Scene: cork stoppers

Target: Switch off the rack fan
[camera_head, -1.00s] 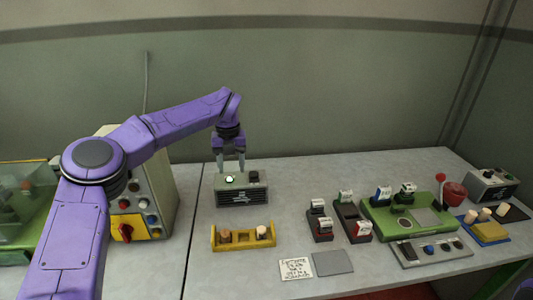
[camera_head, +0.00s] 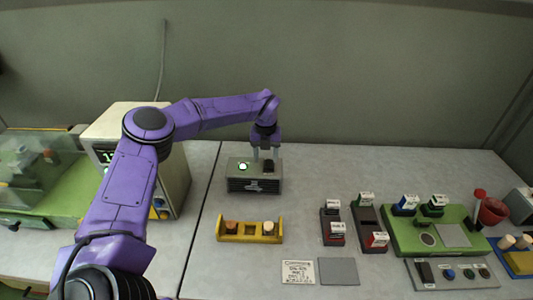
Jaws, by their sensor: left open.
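A grey box with a dark slatted front and a pale emblem (camera_head: 236,185), which looks like the rack fan, stands on the table. A green-white lamp (camera_head: 242,167) glows on the left of its top. A black switch (camera_head: 268,165) is on the right of its top. My left gripper (camera_head: 265,157) points down over the box's top at the switch, fingers apart. I cannot tell whether the fingers touch the switch, and they partly hide it. My right gripper is not in view.
A yellow rack (camera_head: 250,239) with stoppers stands in front of the box. A beige cabinet (camera_head: 175,175) stands left, behind my arm. A green tray (camera_head: 395,236) and dark holders are at right. A card (camera_head: 298,272) and grey pad (camera_head: 338,271) lie in front.

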